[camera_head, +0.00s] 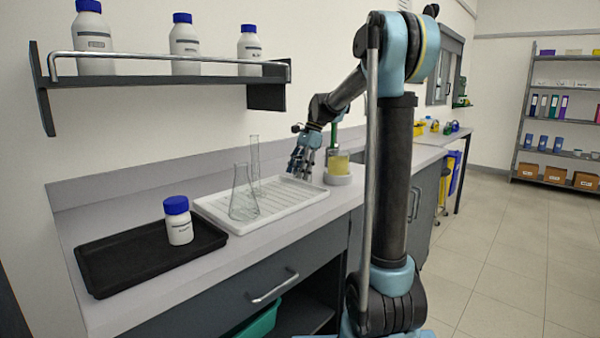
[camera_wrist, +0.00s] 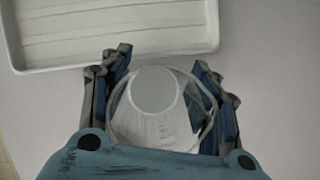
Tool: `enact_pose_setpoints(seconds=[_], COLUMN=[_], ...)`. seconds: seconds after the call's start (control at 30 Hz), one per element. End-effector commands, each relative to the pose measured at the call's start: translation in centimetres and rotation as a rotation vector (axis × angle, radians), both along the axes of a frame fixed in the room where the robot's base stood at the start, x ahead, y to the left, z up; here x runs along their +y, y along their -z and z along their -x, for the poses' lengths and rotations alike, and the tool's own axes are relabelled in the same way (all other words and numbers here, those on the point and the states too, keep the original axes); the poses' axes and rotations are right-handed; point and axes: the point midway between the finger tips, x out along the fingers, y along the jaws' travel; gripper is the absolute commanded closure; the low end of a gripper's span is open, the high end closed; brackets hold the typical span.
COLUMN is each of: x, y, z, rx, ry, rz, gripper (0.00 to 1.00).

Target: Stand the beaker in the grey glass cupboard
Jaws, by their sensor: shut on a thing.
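My gripper (camera_head: 305,165) is over the counter, beside the right end of the white drying tray. In the wrist view my gripper (camera_wrist: 162,75) is shut on a clear round glass vessel, the beaker (camera_wrist: 158,110), with one set of fingers on each side. It looks empty. In the head view the beaker is hard to make out among the fingers, and I cannot tell whether it touches the counter. A grey-framed unit (camera_head: 443,65) hangs on the wall beyond my arm; I cannot tell whether it is the glass cupboard.
The white ribbed tray (camera_head: 210,206) holds a conical flask (camera_head: 243,195) and a tall glass cylinder (camera_head: 255,160). A black tray (camera_head: 110,268) holds a blue-capped bottle (camera_head: 178,222). A bottle shelf (camera_head: 160,80) hangs above.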

Motion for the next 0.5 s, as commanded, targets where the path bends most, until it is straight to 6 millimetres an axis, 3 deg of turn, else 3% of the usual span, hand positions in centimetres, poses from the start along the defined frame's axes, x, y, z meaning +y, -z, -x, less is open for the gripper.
enact_pose_setpoints(seconds=[0.2,0.23,0.3,0.5], x=[0.00,0.00,-0.01,-0.06], y=[0.10,0.14,0.12,0.11], z=[-0.02,-0.02,-0.03,-0.05], rx=[0.000,0.000,0.000,0.000], ry=[0.000,0.000,0.000,0.001], rz=[0.000,0.000,0.000,0.000], gripper=[0.69,0.42,0.26,0.24])
